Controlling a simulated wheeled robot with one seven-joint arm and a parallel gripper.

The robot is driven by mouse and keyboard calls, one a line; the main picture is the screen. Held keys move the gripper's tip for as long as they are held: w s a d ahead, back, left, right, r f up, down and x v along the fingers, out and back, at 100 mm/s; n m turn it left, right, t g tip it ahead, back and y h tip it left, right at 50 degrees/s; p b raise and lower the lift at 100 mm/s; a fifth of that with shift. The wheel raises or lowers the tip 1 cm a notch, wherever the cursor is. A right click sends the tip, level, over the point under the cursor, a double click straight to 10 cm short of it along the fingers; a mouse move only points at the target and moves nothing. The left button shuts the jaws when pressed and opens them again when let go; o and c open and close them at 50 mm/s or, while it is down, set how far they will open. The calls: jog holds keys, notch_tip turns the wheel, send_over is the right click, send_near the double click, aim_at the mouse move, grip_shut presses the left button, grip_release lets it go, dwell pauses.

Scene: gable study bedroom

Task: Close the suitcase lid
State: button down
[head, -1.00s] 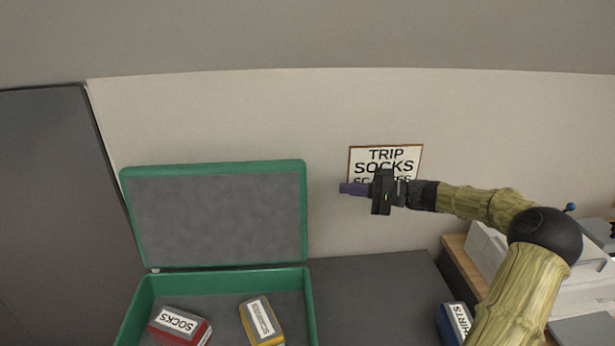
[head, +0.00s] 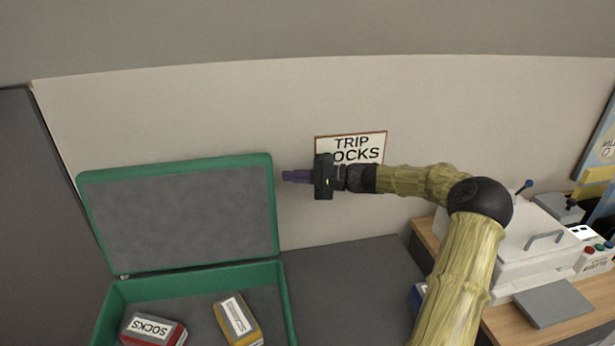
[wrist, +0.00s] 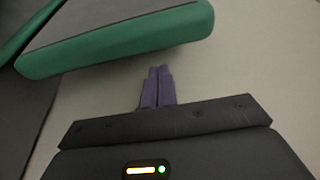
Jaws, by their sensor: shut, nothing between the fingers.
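The green suitcase has its lid (head: 180,214) standing open and upright, with a grey lining and a green rim. Its base (head: 285,305) lies below, cut off by the bottom of the head view. My gripper (head: 287,176) is shut and empty, its purple fingers pointing left just right of the lid's upper right edge. In the wrist view the shut fingers (wrist: 157,87) are close to the lid's green rim (wrist: 120,42), with a small gap showing. I cannot tell from the head view how far they are in depth from the lid.
A red SOCKS packet (head: 152,329) and a yellow packet (head: 237,318) lie in the base. A sign (head: 350,147) hangs on the wall behind my arm. A blue packet (head: 417,297) is partly hidden by my arm. A wooden desk (head: 505,325) with a white machine (head: 535,240) stands at right.

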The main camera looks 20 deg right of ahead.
jog(key=x, duration=0.3)
jog(key=shift+w+a, duration=0.2)
jog(key=shift+a, duration=0.15)
jog(key=shift+s, duration=0.15)
